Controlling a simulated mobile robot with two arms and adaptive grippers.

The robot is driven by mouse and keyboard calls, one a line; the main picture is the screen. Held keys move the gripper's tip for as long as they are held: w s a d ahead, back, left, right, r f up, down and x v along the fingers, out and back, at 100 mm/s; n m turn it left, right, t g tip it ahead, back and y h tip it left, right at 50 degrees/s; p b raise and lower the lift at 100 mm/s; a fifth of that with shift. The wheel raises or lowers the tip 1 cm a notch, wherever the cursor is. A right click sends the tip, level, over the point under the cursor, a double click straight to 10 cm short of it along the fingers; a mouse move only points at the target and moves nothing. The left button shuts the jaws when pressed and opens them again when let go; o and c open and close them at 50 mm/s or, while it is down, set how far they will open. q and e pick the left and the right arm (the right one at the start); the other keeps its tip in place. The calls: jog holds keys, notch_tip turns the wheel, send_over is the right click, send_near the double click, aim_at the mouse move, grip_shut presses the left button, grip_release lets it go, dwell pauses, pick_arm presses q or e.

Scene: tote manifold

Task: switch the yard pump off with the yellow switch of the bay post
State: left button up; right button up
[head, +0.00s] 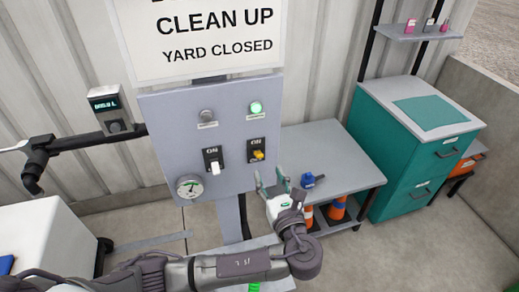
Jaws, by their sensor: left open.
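The bay post's grey panel (165,130) carries a yellow switch (258,155) at its lower right, on a black plate marked ON. A white switch (215,168) on a similar plate is to its left. Above the yellow switch a green lamp (256,108) is lit; the lamp (207,116) above the white switch is grey and looks unlit. My left gripper (270,176) is open and empty, just below and slightly right of the yellow switch, with its fingers pointing up toward it. I see no clear contact. My right gripper is not in view.
A round gauge (190,187) sits at the panel's lower left corner. A sign (205,70) reading CLEAN UP, YARD CLOSED is above. A grey bench (335,150) with a blue item (310,180) stands to the right, with orange cones below. A teal cabinet (400,165) is farther right.

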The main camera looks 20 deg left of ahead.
aim_at(261, 156)
pick_arm(q)
jog(key=p+x, duration=0.2)
jog(key=x, duration=0.7)
jog(key=shift+f, duration=0.1)
grip_shut()
